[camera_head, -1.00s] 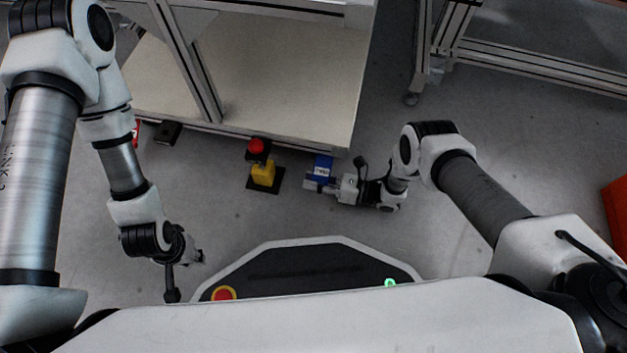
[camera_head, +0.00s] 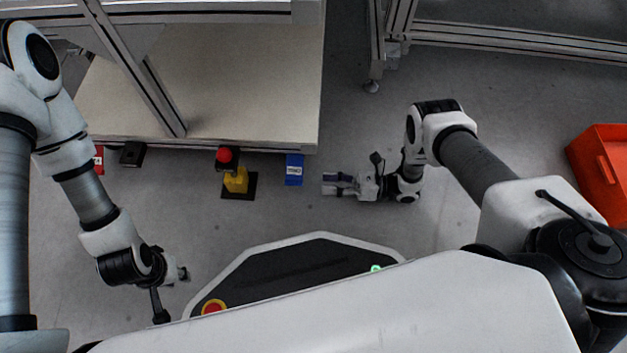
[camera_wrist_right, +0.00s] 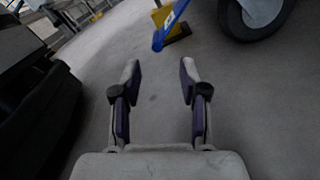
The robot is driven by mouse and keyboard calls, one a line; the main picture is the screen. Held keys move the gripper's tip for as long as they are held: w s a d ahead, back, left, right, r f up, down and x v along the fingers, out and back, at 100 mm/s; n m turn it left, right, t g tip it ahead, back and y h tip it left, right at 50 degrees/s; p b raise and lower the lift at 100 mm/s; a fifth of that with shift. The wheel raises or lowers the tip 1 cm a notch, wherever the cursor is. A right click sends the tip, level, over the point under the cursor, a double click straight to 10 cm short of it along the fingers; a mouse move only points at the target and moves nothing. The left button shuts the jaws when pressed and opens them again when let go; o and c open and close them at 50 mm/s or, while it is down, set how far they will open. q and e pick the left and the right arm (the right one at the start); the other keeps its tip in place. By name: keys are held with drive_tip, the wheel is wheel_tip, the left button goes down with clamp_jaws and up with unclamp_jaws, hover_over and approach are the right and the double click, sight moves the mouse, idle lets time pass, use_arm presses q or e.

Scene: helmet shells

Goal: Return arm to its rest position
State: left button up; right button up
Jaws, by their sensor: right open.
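My right arm reaches in from the right in the head view. Its gripper (camera_head: 335,184) points left above the grey floor. In the right wrist view its two fingers (camera_wrist_right: 160,75) are spread apart, with nothing between them. My left arm comes in from the left. Its gripper (camera_head: 184,274) shows small beside my base, seen from an angle that hides the state of its fingers.
A workbench (camera_head: 250,90) stands at the upper left. Along its front are a yellow post with a red button (camera_head: 236,180), a blue box (camera_head: 294,169) and a black item (camera_head: 131,154). An orange crate (camera_head: 600,170) is at the right. Floor between is clear.

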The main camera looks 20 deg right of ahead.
idle(0.6)
drive_tip(key=m, duration=0.2)
drive_tip(key=w+r+m+t+h+p, duration=0.1)
drive_tip(key=w+r+m+h+p, duration=0.1)
drive_tip(key=m, duration=0.1)
drive_tip(key=shift+w+a+m+t, duration=0.1)
drive_tip(key=shift+a+m+t, duration=0.1)
drive_tip(key=shift+m+t, duration=0.15)
drive_tip(key=s+d+r+n+g+h+p, duration=0.5)
drive_tip(key=s+r+n+h, duration=0.45)
drive_tip(key=n, duration=0.65)
drive_tip(key=s+d+r+n+g+h+p, duration=0.3)
drive_tip(key=s+d+r+n+h+p, duration=0.4)
drive_tip(key=s+r+n, duration=0.7)
drive_tip(key=w+a+r+n+p, duration=0.1)
drive_tip(key=w+r+p, duration=0.1)
drive_tip(key=r+p, duration=1.4)
drive_tip(key=w+r+n+y+p, duration=0.1)
drive_tip(key=w+r+p, duration=0.1)
drive_tip(key=r+p, duration=1.5)
drive_tip(key=p, duration=0.2)
drive_tip(key=shift+a+t+p, duration=0.3)
drive_tip(key=shift+a+t, duration=0.05)
